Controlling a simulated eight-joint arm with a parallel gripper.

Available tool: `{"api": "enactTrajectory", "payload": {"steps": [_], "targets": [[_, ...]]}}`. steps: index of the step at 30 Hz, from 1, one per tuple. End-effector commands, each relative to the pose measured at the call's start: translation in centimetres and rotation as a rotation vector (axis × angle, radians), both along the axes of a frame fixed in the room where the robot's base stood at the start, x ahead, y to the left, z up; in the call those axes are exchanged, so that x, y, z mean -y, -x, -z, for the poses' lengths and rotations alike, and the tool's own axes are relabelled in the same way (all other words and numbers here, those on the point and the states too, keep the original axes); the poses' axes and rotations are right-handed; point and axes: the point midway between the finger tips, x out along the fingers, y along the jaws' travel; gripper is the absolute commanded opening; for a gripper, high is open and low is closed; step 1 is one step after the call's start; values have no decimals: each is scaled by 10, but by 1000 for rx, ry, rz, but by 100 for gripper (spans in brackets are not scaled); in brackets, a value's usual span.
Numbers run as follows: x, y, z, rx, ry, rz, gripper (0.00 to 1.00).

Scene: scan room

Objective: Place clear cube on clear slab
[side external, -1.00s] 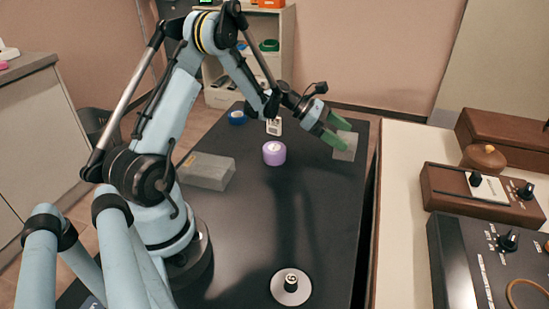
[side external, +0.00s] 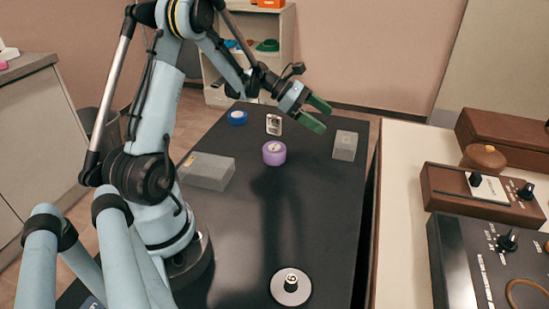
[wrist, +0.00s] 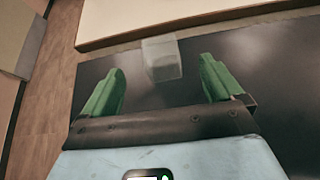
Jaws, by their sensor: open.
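The clear cube (side external: 345,146) is a greyish see-through block standing on the dark table's far right part. It also shows in the wrist view (wrist: 162,58), beyond and between the fingertips. The clear slab (side external: 207,171) is a wider, low translucent block lying on the table's left side, and nothing is on it. My gripper (side external: 317,113) has green fingers, spread open and empty. It hangs above the table, up and to the left of the cube in the side view, apart from it. The wrist view shows both open fingers (wrist: 160,82).
A white disc with a dark knob (side external: 291,287) lies at the near end. The table's middle is clear. A bench with control boxes (side external: 480,190) runs along the right.

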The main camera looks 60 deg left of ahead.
Motion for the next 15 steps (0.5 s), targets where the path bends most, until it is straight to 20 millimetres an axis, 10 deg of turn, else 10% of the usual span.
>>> {"api": "enactTrajectory", "payload": {"steps": [15], "targets": [[109,46,-51,260,-825,578,93]]}}
